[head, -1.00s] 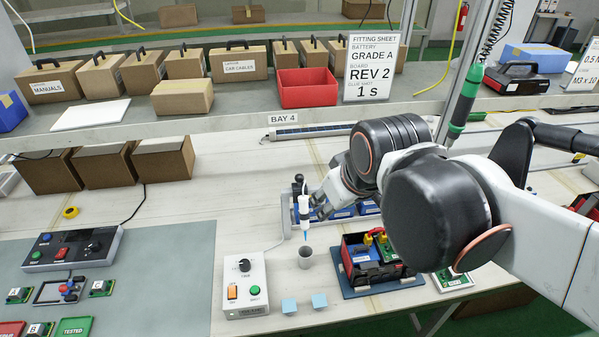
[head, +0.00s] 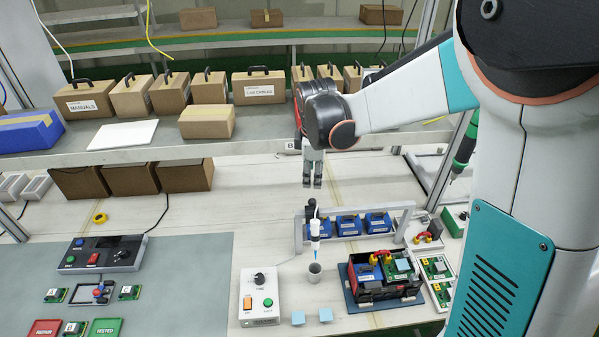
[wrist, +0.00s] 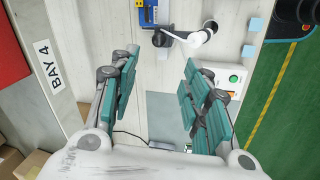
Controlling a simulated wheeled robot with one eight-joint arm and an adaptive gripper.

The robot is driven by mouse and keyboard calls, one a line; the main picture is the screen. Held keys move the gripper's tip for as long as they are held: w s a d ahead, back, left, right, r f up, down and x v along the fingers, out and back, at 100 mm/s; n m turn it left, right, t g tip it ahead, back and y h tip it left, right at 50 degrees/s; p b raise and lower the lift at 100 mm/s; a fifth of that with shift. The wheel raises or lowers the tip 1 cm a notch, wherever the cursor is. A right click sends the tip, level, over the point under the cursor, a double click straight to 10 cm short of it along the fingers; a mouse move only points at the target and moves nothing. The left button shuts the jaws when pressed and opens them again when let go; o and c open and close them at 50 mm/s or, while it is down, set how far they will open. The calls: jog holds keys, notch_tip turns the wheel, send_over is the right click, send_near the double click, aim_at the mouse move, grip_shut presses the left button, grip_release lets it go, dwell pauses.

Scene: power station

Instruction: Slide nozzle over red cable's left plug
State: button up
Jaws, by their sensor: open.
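A white dispenser syringe with a blue nozzle tip (head: 315,250) stands upright at the stand, its tip over a grey cup (head: 315,274). In the wrist view a black cap and white body (wrist: 196,38) appear beyond the fingers. My gripper (head: 312,184) points down with its fingers apart and empty, apart from the syringe and behind it in the head view. The wrist view shows the open teal finger pads (wrist: 162,82). Yellow plugs (head: 375,258) with red bits sit on the black battery unit (head: 375,285); I cannot tell which is the red cable's left plug.
A control box (head: 260,296) with orange and green buttons stands left of the cup. Blue blocks (head: 349,225) sit in a rack behind. The shelf (head: 150,145) overhangs the back. A tray of boards (head: 436,268) is at right.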

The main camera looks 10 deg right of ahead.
aim_at(312, 200)
jog(key=b+x, duration=0.1)
jog(key=x, duration=1.3)
jog(key=shift+w+f+b, duration=0.2)
jog(key=shift+b, duration=0.15)
grip_shut()
